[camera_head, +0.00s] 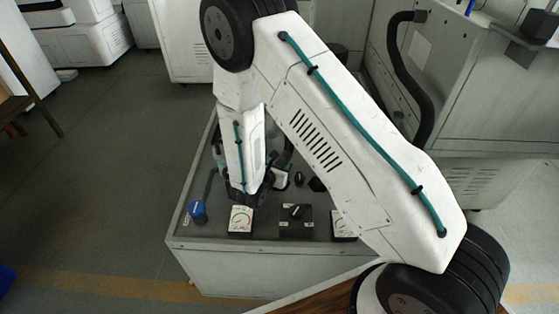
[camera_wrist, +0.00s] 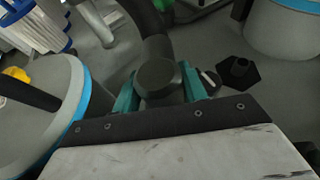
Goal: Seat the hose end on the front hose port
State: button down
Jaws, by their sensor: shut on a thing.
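My gripper (camera_wrist: 158,92) has teal fingers shut on the dark hose end (camera_wrist: 158,74), whose rounded top faces the wrist camera. The dark hose (camera_wrist: 143,22) runs up and away from it in the wrist view. A black port with a hexagonal base (camera_wrist: 238,70) stands on the grey surface to the right, apart from the hose end. I cannot tell whether it is the front hose port. In the head view my gripper (camera_head: 250,194) is low over the cabinet's panel, and my arm hides much of the hose. What lies under the hose end is hidden.
The cabinet top (camera_head: 218,236) carries a blue knob (camera_head: 197,209), a white dial gauge (camera_head: 241,219), a black rotary switch (camera_head: 296,211) and another gauge (camera_head: 342,224). In the wrist view, blue-rimmed round bodies (camera_wrist: 40,110) and (camera_wrist: 285,25) flank the gripper.

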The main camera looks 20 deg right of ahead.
jog(key=shift+f, duration=0.9)
jog(key=shift+s+a+f, duration=0.1)
jog(key=shift+f, duration=0.45)
dwell(1.1)
jog(key=c, duration=1.1)
grip_release()
jog(key=shift+v, duration=5.55)
